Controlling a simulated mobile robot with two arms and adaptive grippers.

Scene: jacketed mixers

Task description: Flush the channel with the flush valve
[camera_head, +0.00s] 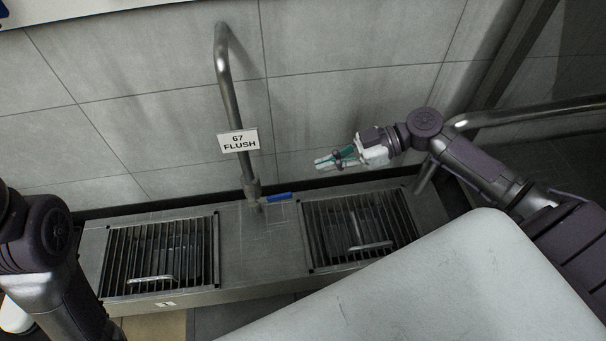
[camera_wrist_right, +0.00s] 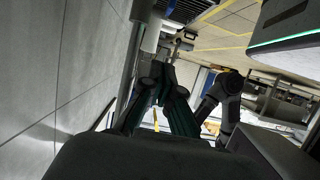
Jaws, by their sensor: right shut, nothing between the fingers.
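The flush valve is a steel pipe (camera_head: 229,95) that rises from the channel top and hooks over at its upper end. It carries a sign reading "67 FLUSH" (camera_head: 238,141). Its blue lever (camera_head: 278,197) sticks out to the right near the pipe's foot. The steel channel (camera_head: 245,238) runs along the wall. My right gripper (camera_head: 318,164) is shut and empty, above and to the right of the lever in the head view, apart from it. Its closed fingers also show in the right wrist view (camera_wrist_right: 168,70). My left arm shows at the left edge, its fingers out of sight.
Two barred grates (camera_head: 160,256) and (camera_head: 362,232) with handles sit in the channel top. A tiled wall (camera_head: 340,60) stands close behind. A metal rail (camera_head: 530,112) is at the right. A large pale surface (camera_head: 440,300) fills the lower right.

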